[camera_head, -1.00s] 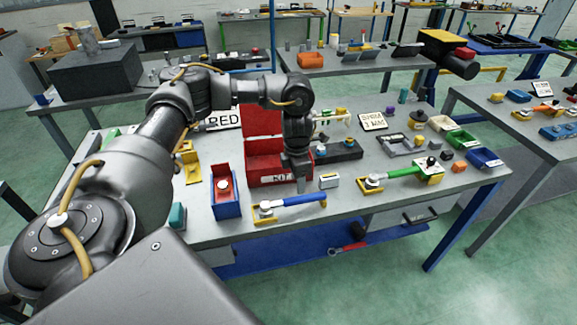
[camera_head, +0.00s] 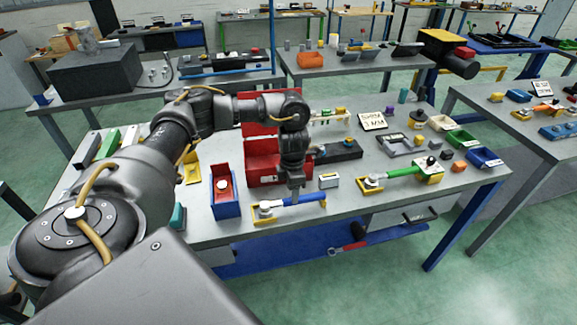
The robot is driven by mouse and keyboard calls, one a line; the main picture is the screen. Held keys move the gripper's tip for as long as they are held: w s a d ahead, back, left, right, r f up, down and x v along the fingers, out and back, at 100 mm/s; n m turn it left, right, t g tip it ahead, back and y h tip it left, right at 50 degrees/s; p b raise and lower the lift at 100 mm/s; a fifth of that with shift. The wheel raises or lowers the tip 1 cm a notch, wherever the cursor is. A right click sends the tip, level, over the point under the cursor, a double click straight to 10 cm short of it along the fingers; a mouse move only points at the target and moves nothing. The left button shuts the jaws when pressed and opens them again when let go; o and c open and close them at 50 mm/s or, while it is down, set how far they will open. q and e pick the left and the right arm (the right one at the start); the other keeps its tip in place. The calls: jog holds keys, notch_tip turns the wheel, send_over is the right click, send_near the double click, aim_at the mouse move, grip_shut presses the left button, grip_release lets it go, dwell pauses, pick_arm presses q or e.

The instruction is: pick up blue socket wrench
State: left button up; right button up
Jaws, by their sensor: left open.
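The blue socket wrench (camera_head: 309,198) lies near the front edge of the grey table, with its left end on a yellow holder (camera_head: 263,213). My left gripper (camera_head: 294,198) points down at the wrench's blue handle, near its middle. Its jaws are open and small in the view. I cannot tell whether the fingers straddle the handle or stand just above it. My right gripper is not in view.
A blue and red bin (camera_head: 225,204) stands left of the wrench, and a red box (camera_head: 262,170) stands behind it. A small white box (camera_head: 329,180) is close behind the wrench's right end. A green wrench (camera_head: 398,172) lies to the right.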

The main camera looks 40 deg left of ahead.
pick_arm(q)
jog(key=shift+s+d+f+p, duration=0.1)
jog(key=shift+f+p, duration=0.2)
jog(key=shift+f, duration=0.9)
jog(key=shift+s+d+f+p, duration=0.1)
jog(key=shift+f+p, duration=0.15)
jog(key=shift+f, duration=0.9)
jog(key=shift+c, duration=0.4)
grip_shut()
